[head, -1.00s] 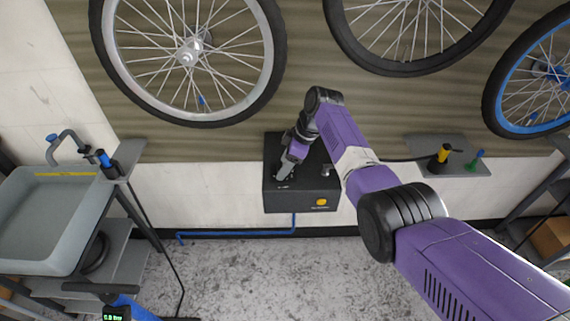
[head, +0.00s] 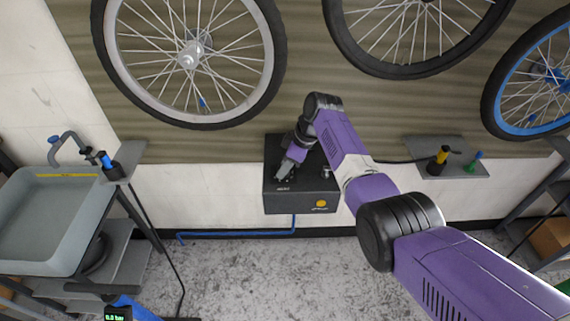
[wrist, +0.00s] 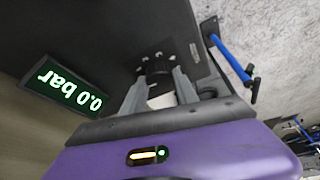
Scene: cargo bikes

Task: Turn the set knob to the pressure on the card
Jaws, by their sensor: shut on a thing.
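The dark box (head: 318,198) with a yellow dot stands against the wall in the head view. In the wrist view a dark round knob (wrist: 157,68) stands out from the box face, between the fingertips of my gripper (wrist: 160,82). My gripper also shows at the box's left part in the head view (head: 284,171); it is shut on the knob, and the fingers partly hide it. A green-lit display (wrist: 66,88) on the box reads 0.0 bar, tilted and upside down in the wrist view. I cannot make out a pressure card in either view.
A grey basin (head: 45,225) stands at left. A small shelf (head: 465,168) with yellow and green tools is at right. Wheels hang above. A blue pipe (head: 235,234) runs low along the wall. A small display (head: 117,313) sits at bottom left. The floor below the box is clear.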

